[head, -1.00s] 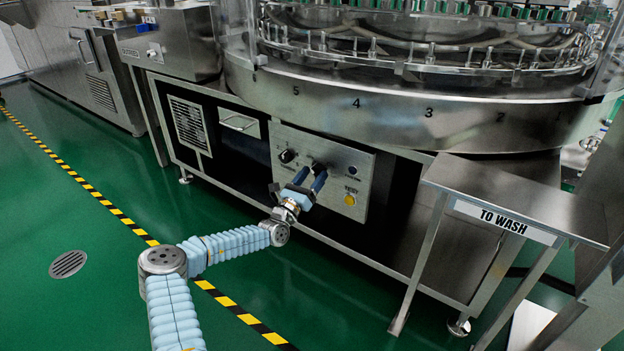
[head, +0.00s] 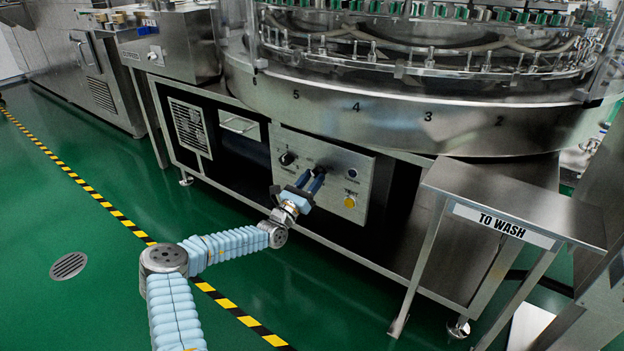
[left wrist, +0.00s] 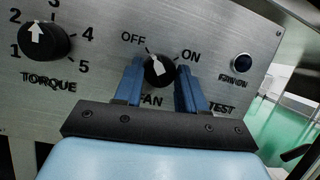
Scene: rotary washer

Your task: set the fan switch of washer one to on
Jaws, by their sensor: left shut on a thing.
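The fan switch (left wrist: 158,70) is a round black knob with a white pointer, on a steel control panel (head: 335,205) of the washer. In the left wrist view, its pointer is turned up and to the left, toward the OFF label; the ON label is to its upper right. My left gripper (head: 310,180) reaches the panel from the front. Its two blue fingers (left wrist: 158,84) are on either side of the knob and shut on it. In the head view the fingers partly hide the knob. My right gripper is not in view.
A torque knob (left wrist: 43,40) is left of the fan switch, with its pointer up. A steel table (head: 510,200) marked TO WASH stands at the right.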

